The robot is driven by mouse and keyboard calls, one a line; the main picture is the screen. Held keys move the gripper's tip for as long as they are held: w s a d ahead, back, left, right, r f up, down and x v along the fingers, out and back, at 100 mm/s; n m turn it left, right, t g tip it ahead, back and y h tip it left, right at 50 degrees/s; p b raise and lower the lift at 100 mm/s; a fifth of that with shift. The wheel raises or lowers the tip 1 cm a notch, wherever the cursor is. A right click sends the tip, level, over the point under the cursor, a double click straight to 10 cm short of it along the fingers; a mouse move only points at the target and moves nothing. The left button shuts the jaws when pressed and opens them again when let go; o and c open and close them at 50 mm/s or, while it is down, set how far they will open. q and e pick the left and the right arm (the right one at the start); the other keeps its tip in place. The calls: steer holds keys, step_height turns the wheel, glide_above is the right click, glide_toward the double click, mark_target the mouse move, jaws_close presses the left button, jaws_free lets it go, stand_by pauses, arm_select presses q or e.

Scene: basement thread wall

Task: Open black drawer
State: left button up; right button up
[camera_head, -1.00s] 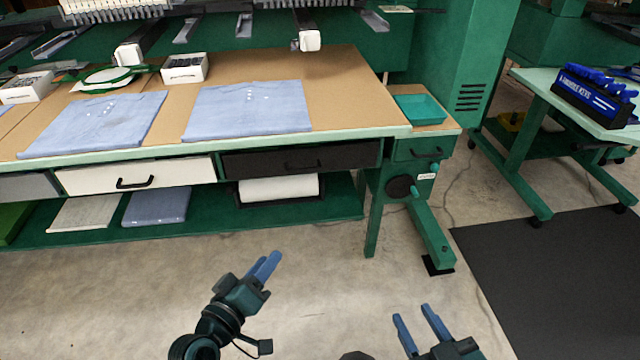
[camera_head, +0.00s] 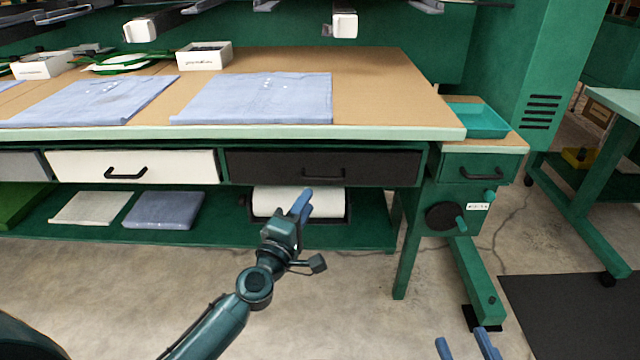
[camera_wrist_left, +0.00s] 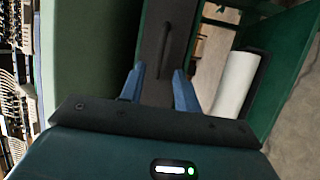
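The black drawer (camera_head: 264,167) is closed under the table, right of the white drawer, with a black bar handle (camera_head: 324,173) on its front. My left gripper (camera_head: 304,203) is just below and in front of that handle in the head view. In the left wrist view the black drawer (camera_wrist_left: 178,30) runs upright, and its handle (camera_wrist_left: 165,62) lies ahead between the fingertips of my left gripper (camera_wrist_left: 158,82). The blue fingers are apart and nothing is between them. My right gripper (camera_head: 467,346) is low at the bottom edge, its blue fingers apart and empty.
A white drawer (camera_head: 80,166) is left of the black one. A white roll (camera_head: 275,203) sits on the shelf below. A green cabinet with a teal tray (camera_head: 478,119) stands right of the table. Bare floor lies in front.

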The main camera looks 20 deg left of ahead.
mark_target(319, 184)
arm_select(q)
steer(key=b+x, duration=0.1)
steer(key=x, duration=0.6)
steer(key=shift+w, duration=0.3)
steer(key=shift+c, duration=0.3)
jaws_close()
